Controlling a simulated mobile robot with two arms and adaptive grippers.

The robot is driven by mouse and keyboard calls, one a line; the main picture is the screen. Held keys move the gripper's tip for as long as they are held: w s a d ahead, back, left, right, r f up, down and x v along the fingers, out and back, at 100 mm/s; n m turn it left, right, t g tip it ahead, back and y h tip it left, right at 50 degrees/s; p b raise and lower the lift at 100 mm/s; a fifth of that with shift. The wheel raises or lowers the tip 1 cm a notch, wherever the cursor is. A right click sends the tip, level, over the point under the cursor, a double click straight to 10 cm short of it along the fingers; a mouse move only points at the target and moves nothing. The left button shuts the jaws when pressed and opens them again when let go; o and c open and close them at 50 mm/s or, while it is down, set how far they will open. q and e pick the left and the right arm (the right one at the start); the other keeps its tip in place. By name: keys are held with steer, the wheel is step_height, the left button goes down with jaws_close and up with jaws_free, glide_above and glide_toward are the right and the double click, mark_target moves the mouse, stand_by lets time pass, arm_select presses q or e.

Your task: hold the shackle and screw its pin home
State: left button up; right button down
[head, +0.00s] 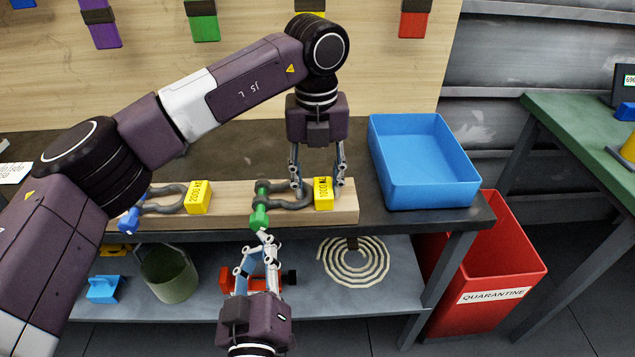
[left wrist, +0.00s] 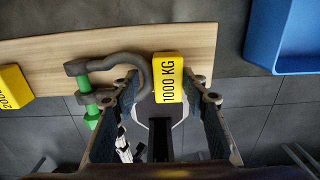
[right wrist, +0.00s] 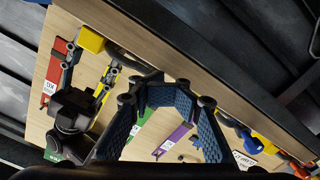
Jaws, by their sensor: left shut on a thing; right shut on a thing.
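The green-pinned shackle (head: 290,187) lies at the wooden block's right end, with a yellow 1000 KG tag (head: 323,192) at its bow. My left gripper (head: 318,180) reaches down from above and is shut on the shackle at its bow end. In the left wrist view its fingers flank part of the bow (left wrist: 128,60) and the tag (left wrist: 168,82). The green pin (head: 261,215) crosses the shackle's open end, its head toward me. My right gripper (head: 262,238) comes from below and is shut on that head. The right wrist view does not show the pin clearly.
A second shackle (head: 165,197) with a blue pin and a 2000 KG tag sits left on the block (head: 232,216). A blue tray (head: 425,190) stands right on the bench. A red quarantine bin (head: 500,268) is beside it. The shelf below holds a bucket (head: 168,272) and coiled rope (head: 353,262).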

steer(key=shift+a, duration=0.15)
steer(key=s, duration=0.6)
steer(key=shift+f, duration=0.25)
stand_by(0.3)
